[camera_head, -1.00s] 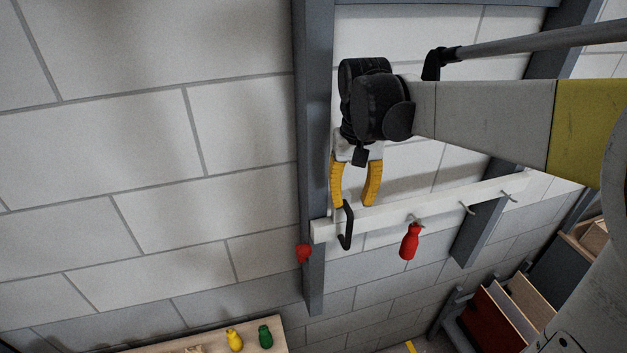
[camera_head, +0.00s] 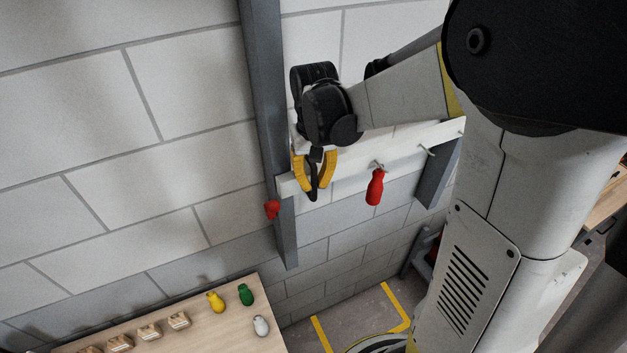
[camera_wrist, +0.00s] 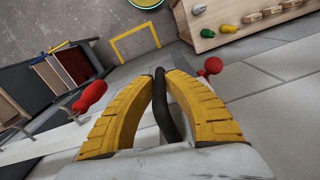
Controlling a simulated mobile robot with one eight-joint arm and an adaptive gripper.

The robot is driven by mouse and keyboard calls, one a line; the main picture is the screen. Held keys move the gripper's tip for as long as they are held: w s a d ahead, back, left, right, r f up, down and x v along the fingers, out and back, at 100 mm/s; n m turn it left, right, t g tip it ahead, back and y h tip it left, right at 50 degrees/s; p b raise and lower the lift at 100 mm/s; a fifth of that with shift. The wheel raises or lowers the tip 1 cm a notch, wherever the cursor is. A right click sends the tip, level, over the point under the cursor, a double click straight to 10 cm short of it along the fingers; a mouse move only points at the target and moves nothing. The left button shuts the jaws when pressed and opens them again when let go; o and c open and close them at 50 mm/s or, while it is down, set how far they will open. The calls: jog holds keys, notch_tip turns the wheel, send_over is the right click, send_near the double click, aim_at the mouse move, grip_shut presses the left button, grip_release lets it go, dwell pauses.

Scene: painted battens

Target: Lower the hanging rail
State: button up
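The hanging rail (camera_head: 402,149) is a pale batten with several hooks, fixed across grey posts on the wall. A black handle (camera_head: 313,188) sticks out near its left end. My gripper (camera_head: 315,193) has its yellow fingers on both sides of this handle. In the wrist view the black handle (camera_wrist: 161,105) stands between the fingers, whose tips close in on it. A red-handled tool (camera_head: 375,187) hangs from a hook to the right of my gripper. A red knob (camera_head: 272,209) sits on the left post, just below the rail's end.
The left post (camera_head: 265,90) runs upright beside my gripper. A wooden bench (camera_head: 190,338) with yellow, green and white pieces stands below left. Yellow lines (camera_head: 395,308) mark the floor.

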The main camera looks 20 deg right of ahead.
aim_at(314, 196)
grip_shut()
jog(key=shift+f, duration=0.1)
notch_tip(314, 196, down, 19)
dwell(0.4)
jog(key=o, duration=0.7)
grip_release()
jog(key=shift+r, duration=0.25)
notch_tip(314, 196, up, 12)
jog(key=shift+f, duration=0.1)
